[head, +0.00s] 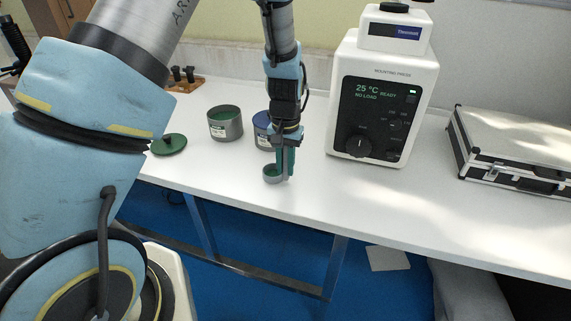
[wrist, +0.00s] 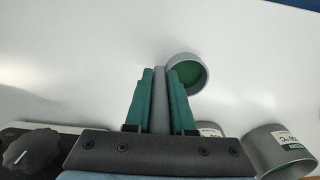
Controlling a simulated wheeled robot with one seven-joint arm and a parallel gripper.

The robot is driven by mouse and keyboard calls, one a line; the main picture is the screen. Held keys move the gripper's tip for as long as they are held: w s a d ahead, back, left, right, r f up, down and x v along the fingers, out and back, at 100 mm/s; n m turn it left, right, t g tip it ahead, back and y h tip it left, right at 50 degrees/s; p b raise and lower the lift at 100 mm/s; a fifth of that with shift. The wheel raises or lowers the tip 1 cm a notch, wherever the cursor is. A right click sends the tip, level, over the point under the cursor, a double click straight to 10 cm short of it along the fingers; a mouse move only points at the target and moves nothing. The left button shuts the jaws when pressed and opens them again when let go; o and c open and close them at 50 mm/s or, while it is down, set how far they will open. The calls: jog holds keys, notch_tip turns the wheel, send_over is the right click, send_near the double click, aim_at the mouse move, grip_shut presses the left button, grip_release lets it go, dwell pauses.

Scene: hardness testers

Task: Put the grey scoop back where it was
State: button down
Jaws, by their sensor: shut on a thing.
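The grey scoop has a small round cup (head: 273,174) with green inside, low over the white bench near its front edge. In the wrist view the scoop's cup (wrist: 186,82) lies just beyond my fingertips, and its grey handle runs back between them. My gripper (head: 286,164) points down with its green fingers shut on the handle; the fingers also show in the wrist view (wrist: 160,88). I cannot tell whether the cup touches the bench.
An open grey can (head: 226,126) with green contents stands left of my gripper. A blue-topped can (head: 261,131) is partly hidden behind the gripper. A green lid (head: 169,144) lies further left. The white mounting press (head: 378,100) stands right, then a silver case (head: 515,145). Bench front is clear.

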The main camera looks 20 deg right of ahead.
jog(key=c, duration=1.2)
grip_release()
jog(key=shift+f, duration=0.15)
jog(key=o, duration=0.4)
jog(key=shift+o, duration=0.2)
notch_tip(320, 180, up, 12)
jog(key=b, duration=0.2)
jog(key=shift+r+b, duration=0.2)
jog(key=shift+b, duration=0.1)
jog(key=w+a+r+n, duration=0.1)
jog(key=w+a+n, duration=0.25)
jog(key=a, duration=1.15)
jog(key=s+a+n, duration=0.2)
jog(key=a, duration=0.6)
jog(key=s+a+n+t, duration=0.1)
jog(key=s+a+n, duration=0.1)
jog(key=a, duration=0.7)
jog(key=shift+s+t, duration=0.3)
jog(key=shift+s, duration=0.2)
